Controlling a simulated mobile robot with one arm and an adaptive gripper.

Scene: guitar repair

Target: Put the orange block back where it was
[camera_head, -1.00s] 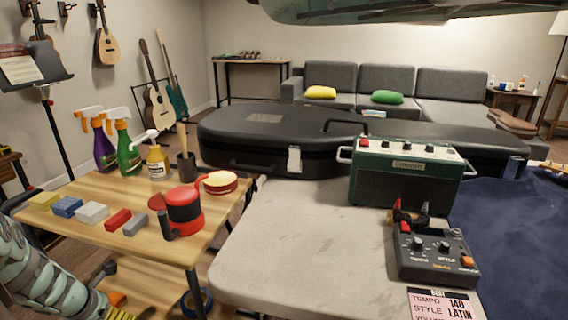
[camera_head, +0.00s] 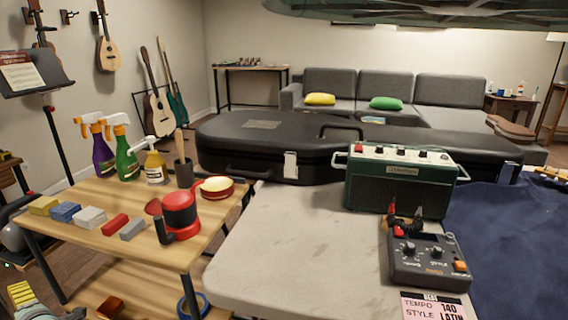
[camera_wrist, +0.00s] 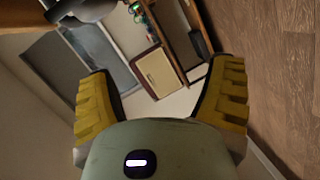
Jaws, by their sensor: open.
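The block is not recognisable in the wrist view. On the table top stands a row of yellow (camera_head: 43,205), blue (camera_head: 64,212), whitish (camera_head: 90,217), red (camera_head: 115,224) and grey (camera_head: 132,229) blocks.
Spray bottles (camera_head: 125,155), a red-black round device (camera_head: 180,212) and a red tin (camera_head: 215,188) stand on the wooden table (camera_head: 160,262). Blue tape (camera_head: 193,303) lies on the lower shelf. A light table (camera_head: 290,240) carrying an amplifier (camera_head: 400,182) stands to the right.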

